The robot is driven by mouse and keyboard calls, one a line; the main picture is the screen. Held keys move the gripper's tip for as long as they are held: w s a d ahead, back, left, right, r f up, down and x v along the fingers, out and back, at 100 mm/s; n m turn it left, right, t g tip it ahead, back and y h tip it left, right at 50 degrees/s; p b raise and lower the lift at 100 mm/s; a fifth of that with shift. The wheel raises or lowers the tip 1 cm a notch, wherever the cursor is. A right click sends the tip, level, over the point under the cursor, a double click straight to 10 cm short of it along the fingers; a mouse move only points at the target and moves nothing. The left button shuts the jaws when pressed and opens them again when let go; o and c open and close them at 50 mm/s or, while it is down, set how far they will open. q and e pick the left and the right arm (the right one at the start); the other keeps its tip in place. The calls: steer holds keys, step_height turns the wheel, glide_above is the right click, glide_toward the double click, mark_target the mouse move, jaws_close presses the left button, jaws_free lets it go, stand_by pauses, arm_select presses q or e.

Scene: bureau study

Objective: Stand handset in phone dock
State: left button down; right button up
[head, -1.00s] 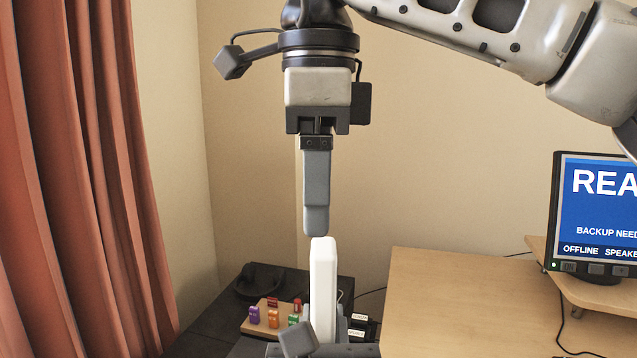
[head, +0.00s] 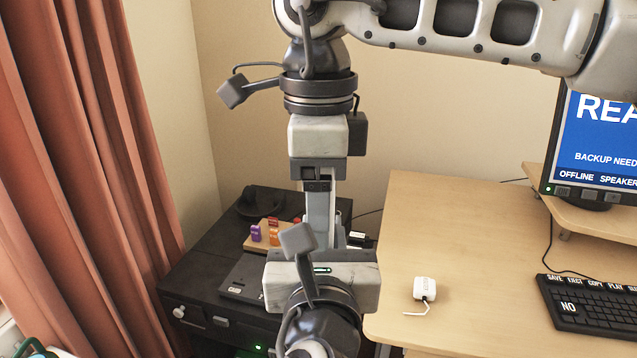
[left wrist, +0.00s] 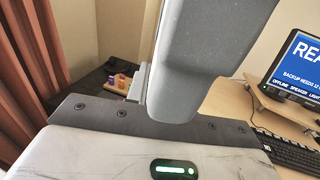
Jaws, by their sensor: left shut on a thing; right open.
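My right gripper (head: 320,240) comes down from above. It is open, with its long grey finger lowered in front of the white handset. My left gripper (head: 318,262), low in the middle, is shut on the handset, which stands upright. In the left wrist view a pale strip of the handset (left wrist: 151,32) shows beside the large grey finger of my right gripper (left wrist: 200,65). That finger hides most of the handset, and I cannot tell whether it touches it. I cannot make out the phone dock for sure.
A black cabinet (head: 195,275) at left bears a wooden board with coloured pegs (head: 257,233) and a flat black item (head: 245,280). The wooden desk (head: 450,230) holds a small white device (head: 424,289), keyboard (head: 590,305) and monitor (head: 600,140). A red curtain (head: 80,150) hangs at left.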

steer(key=shift+f, duration=0.1)
steer(key=c, duration=1.1)
arm_select(q)
steer(key=c, duration=1.1)
jaws_free()
arm_select(e)
steer(key=shift+c, duration=0.6)
